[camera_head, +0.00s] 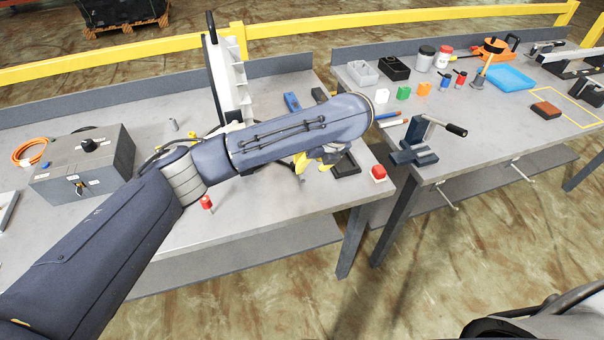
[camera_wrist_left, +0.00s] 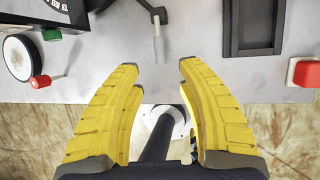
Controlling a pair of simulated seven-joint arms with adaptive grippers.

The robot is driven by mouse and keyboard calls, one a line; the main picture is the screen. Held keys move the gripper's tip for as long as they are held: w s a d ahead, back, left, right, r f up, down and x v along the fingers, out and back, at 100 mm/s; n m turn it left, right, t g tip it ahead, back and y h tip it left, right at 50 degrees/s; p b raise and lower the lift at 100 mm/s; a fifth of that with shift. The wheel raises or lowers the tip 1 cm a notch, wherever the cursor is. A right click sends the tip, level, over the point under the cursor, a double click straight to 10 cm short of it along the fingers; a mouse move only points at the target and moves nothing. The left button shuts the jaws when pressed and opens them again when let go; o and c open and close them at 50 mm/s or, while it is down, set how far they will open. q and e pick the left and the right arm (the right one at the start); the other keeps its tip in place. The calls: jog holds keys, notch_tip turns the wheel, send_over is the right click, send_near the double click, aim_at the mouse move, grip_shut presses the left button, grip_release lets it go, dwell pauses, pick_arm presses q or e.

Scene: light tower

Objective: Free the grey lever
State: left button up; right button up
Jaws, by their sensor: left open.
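In the left wrist view a thin light-grey lever (camera_wrist_left: 157,48) hangs from a black bracket (camera_wrist_left: 150,10) at the top centre, its lower end pointing toward my fingers. My left gripper (camera_wrist_left: 160,68) has two yellow fingers spread wide. The lever's lower end lies in line with the gap between the fingertips, and nothing is held. In the head view the same gripper (camera_head: 314,163) shows in yellow beyond my left forearm, above the near right part of the left table. The lever is not clear there; my forearm covers much of that area. My right gripper is not in view.
A black tray (camera_wrist_left: 230,40) and a red button on a white box (camera_wrist_left: 305,74) lie to the right. A round white dial (camera_wrist_left: 20,57) and a red-tipped handle (camera_wrist_left: 40,81) are at left. A grey box (camera_head: 75,175) and tall white panel (camera_head: 232,85) stand on the table.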

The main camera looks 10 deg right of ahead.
aim_at(301, 175)
pick_arm(q)
jog(key=shift+x, duration=3.95)
grip_shut()
jog(key=shift+a, duration=0.1)
